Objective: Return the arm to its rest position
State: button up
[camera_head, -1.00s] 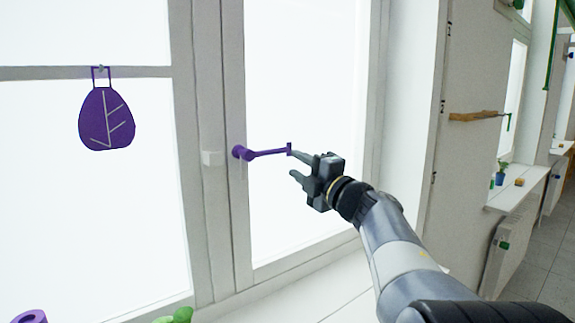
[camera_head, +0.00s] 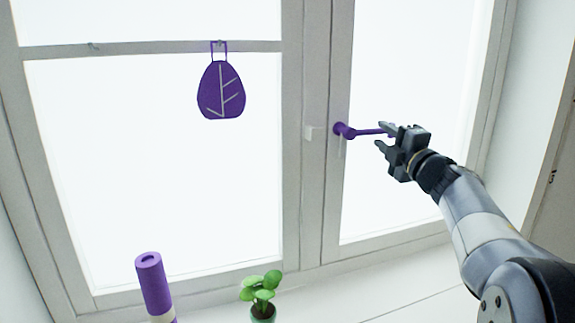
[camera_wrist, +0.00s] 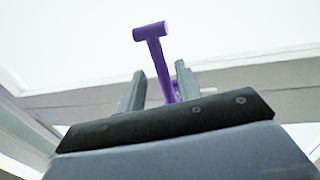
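My gripper (camera_head: 380,135) is at the free end of a purple window handle (camera_head: 367,132) on the right window sash. Its two fingers are apart, with the tips pointing left toward the window. In the head view the upper finger covers the handle's free end. In the wrist view the purple handle (camera_wrist: 155,50) shows between and beyond the two grey fingers, with space around it. I cannot tell whether a finger touches it. My arm reaches in from the lower right, stretched out toward the window.
A purple leaf-patterned ornament (camera_head: 222,92) hangs from the left window's crossbar. A purple roll (camera_head: 153,283) and a green potted plant (camera_head: 262,287) stand at the lower edge, by the window. The white sill (camera_head: 400,305) right of the plant looks clear.

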aim_at(378, 133)
jog(key=x, duration=0.3)
jog(key=shift+w+a+p, duration=0.1)
jog(key=shift+w+p, duration=0.15)
jog(key=shift+p, duration=0.15)
jog(key=shift+s, duration=0.15)
jog(key=b+v, duration=0.3)
jog(key=v, duration=0.7)
jog(key=p+x, duration=0.3)
jog(key=x, duration=0.7)
jog(key=shift+w+a+r, duration=0.1)
jog(key=shift+w+r, duration=0.05)
jog(key=shift+w, duration=0.15)
jog(key=shift+f+m, duration=0.45)
jog(key=shift+m, duration=0.15)
jog(key=shift+s+f+m+h, duration=0.15)
jog(key=shift+f+m+h, duration=0.15)
jog(key=shift+m, duration=0.2)
